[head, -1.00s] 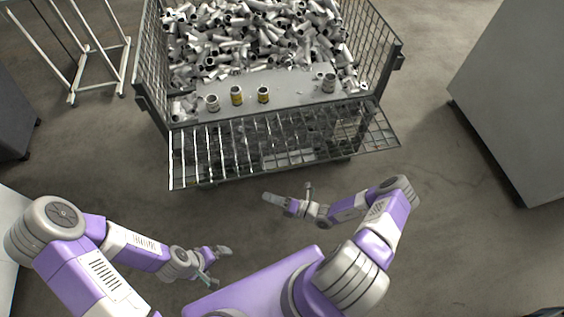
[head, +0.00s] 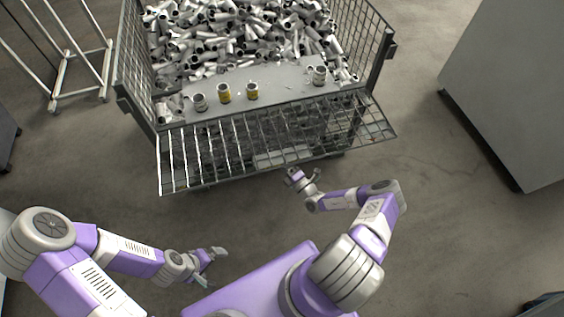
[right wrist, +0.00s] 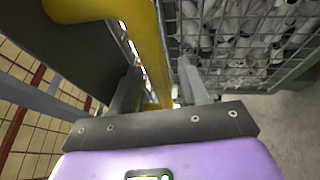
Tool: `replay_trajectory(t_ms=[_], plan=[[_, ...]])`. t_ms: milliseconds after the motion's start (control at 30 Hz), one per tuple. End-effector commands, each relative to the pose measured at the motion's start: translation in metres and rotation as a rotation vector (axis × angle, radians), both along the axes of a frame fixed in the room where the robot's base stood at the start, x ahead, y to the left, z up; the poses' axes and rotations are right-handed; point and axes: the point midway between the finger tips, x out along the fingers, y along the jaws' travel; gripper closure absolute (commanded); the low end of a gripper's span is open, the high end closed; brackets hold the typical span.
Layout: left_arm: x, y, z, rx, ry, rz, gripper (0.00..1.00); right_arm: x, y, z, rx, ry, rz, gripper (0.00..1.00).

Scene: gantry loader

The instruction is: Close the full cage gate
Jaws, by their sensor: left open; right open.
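The cage gate (head: 161,165) is a wire mesh panel at the front of the cage (head: 142,118) in the head view. It is folded outward and down, so the front is open. The cage is filled with grey metal pipe pieces (head: 235,30). My right gripper (head: 300,176) is just in front of the gate's near edge. Its open fingers (right wrist: 160,95) show in the right wrist view, with a yellow bar behind and between them; contact cannot be told. My left gripper (head: 211,265) is open and empty, low and well away from the gate.
Several small cylindrical parts (head: 224,93) stand on the grey plate (head: 285,88) at the cage front. A white frame rack (head: 60,75) stands at left and a large grey cabinet (head: 510,90) at right. The floor between cage and cabinet is clear.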

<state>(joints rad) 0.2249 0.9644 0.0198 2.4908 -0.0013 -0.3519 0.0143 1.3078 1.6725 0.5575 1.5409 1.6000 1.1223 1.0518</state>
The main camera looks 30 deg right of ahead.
Motion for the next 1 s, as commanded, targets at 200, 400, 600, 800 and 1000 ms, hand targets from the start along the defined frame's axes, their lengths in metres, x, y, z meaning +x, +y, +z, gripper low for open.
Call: replay_trajectory(t_ms=[200,400,600,800,1000], plan=[[0.0,0.0,0.0,0.0,0.0,0.0,0.0,0.0,0.0,0.0,-0.001,0.0,0.0,0.59],[0.0,0.0,0.0,0.0,0.0,0.0,0.0,0.0,0.0,0.0,-0.001,0.0,0.0,0.89],[0.0,0.0,0.0,0.0,0.0,0.0,0.0,0.0,0.0,0.0,-0.001,0.0,0.001,1.0],[0.0,0.0,0.001,0.0,0.0,0.0,0.0,-0.001,-0.001,0.001,0.0,0.002,0.0,1.0],[0.0,0.0,0.012,0.0,0.0,0.0,0.0,-0.006,-0.007,0.008,0.005,0.021,-0.014,1.0]])
